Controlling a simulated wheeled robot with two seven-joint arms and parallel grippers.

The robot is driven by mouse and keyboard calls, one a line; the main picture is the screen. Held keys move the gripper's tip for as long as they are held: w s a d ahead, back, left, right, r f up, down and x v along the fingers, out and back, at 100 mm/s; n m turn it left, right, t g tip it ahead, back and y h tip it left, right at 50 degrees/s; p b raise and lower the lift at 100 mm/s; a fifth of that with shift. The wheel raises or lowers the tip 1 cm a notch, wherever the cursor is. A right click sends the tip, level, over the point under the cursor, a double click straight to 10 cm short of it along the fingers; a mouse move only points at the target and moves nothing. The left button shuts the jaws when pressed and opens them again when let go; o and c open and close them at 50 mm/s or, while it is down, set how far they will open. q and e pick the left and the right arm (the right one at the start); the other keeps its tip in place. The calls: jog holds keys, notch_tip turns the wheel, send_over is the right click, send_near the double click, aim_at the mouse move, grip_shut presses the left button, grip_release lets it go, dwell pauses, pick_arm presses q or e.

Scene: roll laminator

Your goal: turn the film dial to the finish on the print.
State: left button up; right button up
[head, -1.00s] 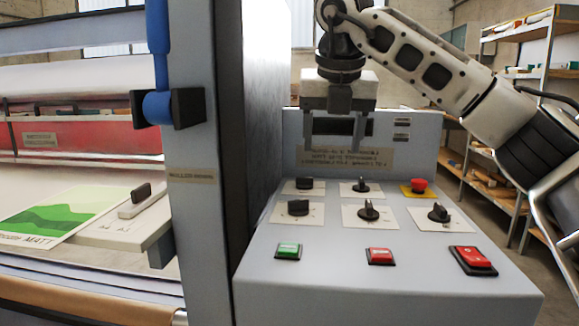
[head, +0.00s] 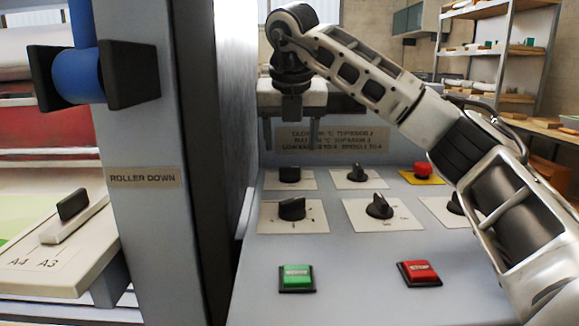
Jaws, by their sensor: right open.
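The control panel (head: 345,255) carries several black dials on white plates. The back row has a left dial (head: 290,174) and a middle dial (head: 357,173). The front row has a left dial (head: 292,209), a middle dial (head: 379,206) and a right dial (head: 455,204), partly hidden by my right arm. I cannot read which is the film dial. My right gripper (head: 292,125) is open and empty, pointing down above the back-left dial, apart from it. Only a green sliver of the print (head: 5,243) shows at the left edge. My left gripper is out of view.
A placard (head: 333,139) on the panel's upright back has small, partly blurred text. A red mushroom button (head: 423,170), a green button (head: 296,277) and a red button (head: 419,271) sit nearby. The frame post (head: 150,230) labelled ROLLER DOWN stands left of the panel.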

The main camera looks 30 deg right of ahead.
aim_at(290, 168)
jog(key=x, duration=0.6)
jog(key=shift+w+f, duration=0.1)
jog(key=shift+c, duration=0.3)
jog(key=c, duration=0.9)
